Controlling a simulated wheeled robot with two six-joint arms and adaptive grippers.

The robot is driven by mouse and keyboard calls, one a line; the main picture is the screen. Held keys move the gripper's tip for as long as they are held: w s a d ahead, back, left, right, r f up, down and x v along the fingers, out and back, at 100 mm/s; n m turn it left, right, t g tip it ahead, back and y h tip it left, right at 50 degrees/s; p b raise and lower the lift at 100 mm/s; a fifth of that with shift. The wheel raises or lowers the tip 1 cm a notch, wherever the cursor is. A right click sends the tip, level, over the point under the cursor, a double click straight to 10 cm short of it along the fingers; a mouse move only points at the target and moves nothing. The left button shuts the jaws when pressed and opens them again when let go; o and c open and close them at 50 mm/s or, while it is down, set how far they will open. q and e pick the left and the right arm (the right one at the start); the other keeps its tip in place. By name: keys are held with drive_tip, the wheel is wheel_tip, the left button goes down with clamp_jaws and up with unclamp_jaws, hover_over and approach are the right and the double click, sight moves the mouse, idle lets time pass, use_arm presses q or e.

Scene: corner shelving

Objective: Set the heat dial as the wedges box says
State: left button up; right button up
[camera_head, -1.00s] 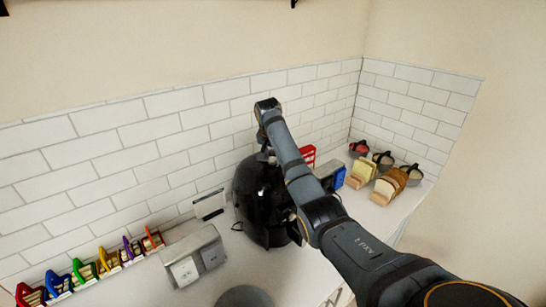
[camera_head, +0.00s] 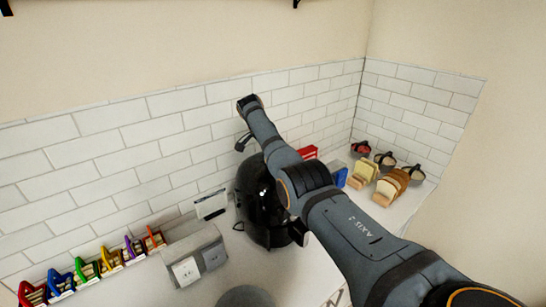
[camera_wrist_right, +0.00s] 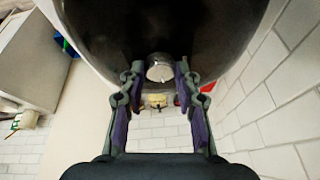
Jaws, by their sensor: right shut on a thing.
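The black rounded fryer (camera_head: 262,205) stands on the counter against the tiled wall, partly behind my right arm. Its pale round heat dial (camera_wrist_right: 160,67) shows in the right wrist view on the dark body. My right gripper (camera_wrist_right: 159,75) has its two fingers on either side of the dial, shut on it. In the head view the dial is hidden. A red box (camera_head: 307,153) and a blue box (camera_head: 340,177) stand right of the fryer, partly hidden by my arm. I cannot read which is the wedges box. My left gripper is not in view.
A grey metal unit with sockets (camera_head: 195,264) and a small upright card (camera_head: 211,204) stand left of the fryer. Several coloured racks (camera_head: 85,271) line the wall at left. Bread slices (camera_head: 386,190) and several pots (camera_head: 410,173) stand at the right end.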

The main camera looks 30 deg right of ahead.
drive_tip(key=shift+w+r+m, duration=0.1)
drive_tip(key=shift+m, duration=0.3)
idle(0.4)
drive_tip(key=o, duration=1.1)
drive_tip(key=shift+a, duration=0.1)
drive_tip(key=shift+o, duration=0.2)
drive_tip(key=v, duration=1.2)
drive_tip(key=shift+w, duration=0.15)
